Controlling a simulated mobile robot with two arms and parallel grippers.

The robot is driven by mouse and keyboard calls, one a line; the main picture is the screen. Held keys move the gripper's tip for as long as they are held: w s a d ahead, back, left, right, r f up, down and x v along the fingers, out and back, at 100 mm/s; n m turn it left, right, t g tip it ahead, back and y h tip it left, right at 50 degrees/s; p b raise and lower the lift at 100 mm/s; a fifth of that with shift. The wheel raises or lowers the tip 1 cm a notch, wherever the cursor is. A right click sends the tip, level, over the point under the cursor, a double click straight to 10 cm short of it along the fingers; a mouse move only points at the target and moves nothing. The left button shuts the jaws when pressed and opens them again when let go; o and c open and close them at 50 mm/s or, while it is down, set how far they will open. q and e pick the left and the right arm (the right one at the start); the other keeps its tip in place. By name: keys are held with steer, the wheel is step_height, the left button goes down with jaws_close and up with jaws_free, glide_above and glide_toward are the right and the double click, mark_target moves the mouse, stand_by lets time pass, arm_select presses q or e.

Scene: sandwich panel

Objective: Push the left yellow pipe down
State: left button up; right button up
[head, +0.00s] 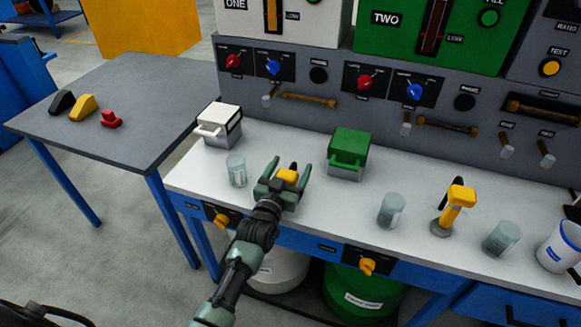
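The left yellow pipe (287,175) shows only as its yellow top, between the fingers of my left gripper (286,177). The fingers are spread apart, one on each side of it, and I cannot tell whether they touch it. The pipe's lower part is hidden by the gripper. A second yellow pipe (459,199) stands upright on a dark round base further right on the white bench (335,205). My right gripper is not in view.
A glass (236,171) stands just left of my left gripper. A white box (218,127) and a green box (348,154) sit behind it. More glasses (391,210) (501,239) and a white container (562,247) stand to the right.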

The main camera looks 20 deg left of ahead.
arm_select(q)
steer(key=shift+s+r, duration=0.1)
steer(key=shift+s, duration=0.05)
steer(key=s, duration=0.7)
steer(key=shift+s+a, duration=0.15)
steer(key=shift+s, duration=0.15)
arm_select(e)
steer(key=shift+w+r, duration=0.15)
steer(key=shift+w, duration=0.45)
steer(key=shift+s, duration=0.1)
